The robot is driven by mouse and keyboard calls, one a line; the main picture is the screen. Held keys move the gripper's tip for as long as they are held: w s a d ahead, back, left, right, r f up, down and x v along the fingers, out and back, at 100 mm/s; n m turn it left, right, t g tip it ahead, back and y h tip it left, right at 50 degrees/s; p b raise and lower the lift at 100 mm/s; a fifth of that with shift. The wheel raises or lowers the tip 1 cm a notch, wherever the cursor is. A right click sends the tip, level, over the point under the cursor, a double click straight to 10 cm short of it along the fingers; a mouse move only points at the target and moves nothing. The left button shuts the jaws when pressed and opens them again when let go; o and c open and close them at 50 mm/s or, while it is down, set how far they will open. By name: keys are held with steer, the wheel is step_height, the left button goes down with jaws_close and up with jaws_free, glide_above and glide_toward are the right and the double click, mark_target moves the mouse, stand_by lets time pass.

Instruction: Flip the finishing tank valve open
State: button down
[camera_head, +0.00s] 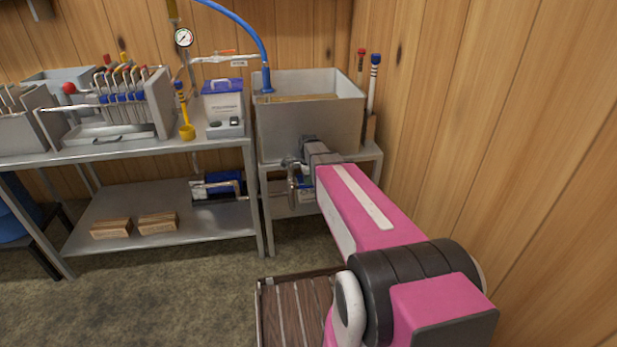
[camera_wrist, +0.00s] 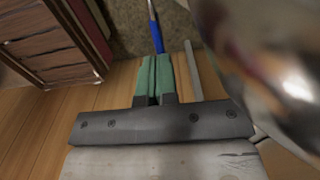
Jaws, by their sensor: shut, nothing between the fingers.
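The finishing tank (camera_head: 278,136) is an open grey metal box on a stand against the wood wall. Its valve (camera_head: 292,172) is low on the front, partly covered by my arm's end. A blue lever (camera_wrist: 156,36) shows in the wrist view just past the fingertips of my gripper (camera_wrist: 154,60). The green fingers are closed together and hold nothing. I cannot tell whether they touch the lever. A blurred shiny metal surface (camera_wrist: 265,65) fills the wrist view's right side. In the head view the fingers are hidden.
A blue hose (camera_head: 245,28) runs into the tank. A slatted wooden crate (camera_head: 290,310) lies below my arm. The wood wall (camera_head: 480,150) is close on the right.

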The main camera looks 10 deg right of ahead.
stand_by(0.3)
steer(key=shift+d+f, duration=0.25)
steer(key=shift+f, duration=0.3)
steer(key=shift+r, duration=0.15)
steer(key=shift+r, duration=0.25)
step_height(320, 180, up, 13)
steer(key=d, duration=0.2)
steer(key=shift+d, duration=0.15)
steer(key=shift+w+y, duration=0.1)
steer(key=shift+y, duration=0.9)
